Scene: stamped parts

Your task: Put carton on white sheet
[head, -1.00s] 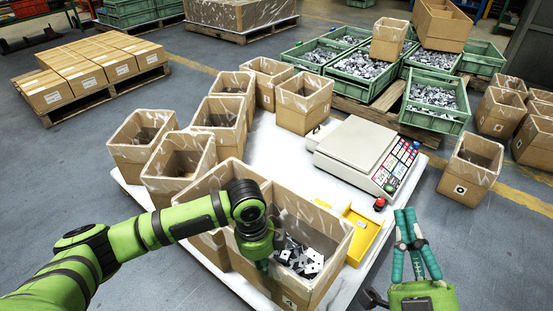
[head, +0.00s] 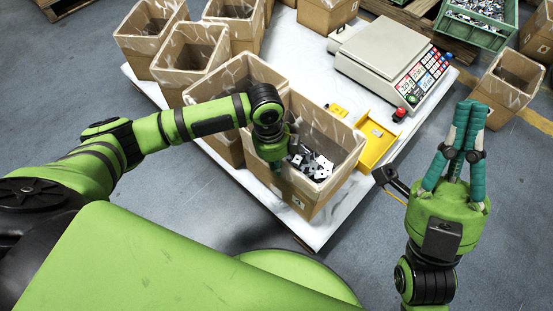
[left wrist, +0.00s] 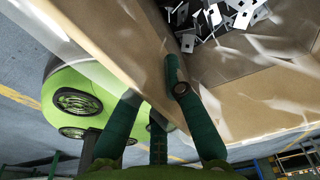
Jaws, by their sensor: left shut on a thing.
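An open brown carton (head: 325,178) with black and white stamped parts inside stands at the near side of the white sheet (head: 345,207). I cannot tell whether its base touches the sheet. My left gripper (head: 275,163) is at the carton's near left wall, shut on that wall. In the left wrist view the gripper's teal fingers (left wrist: 172,90) straddle the carton wall (left wrist: 120,40), with the parts (left wrist: 225,20) beyond. My right gripper (head: 468,108) is empty, its fingertips together, in the air right of the sheet.
Several other open cartons (head: 190,60) stand at the sheet's left and back. A scale (head: 385,55) with a red button and a yellow tray (head: 377,147) are to the right of the held carton. Another carton (head: 507,80) stands on the floor at right. Bare sheet shows near the front corner.

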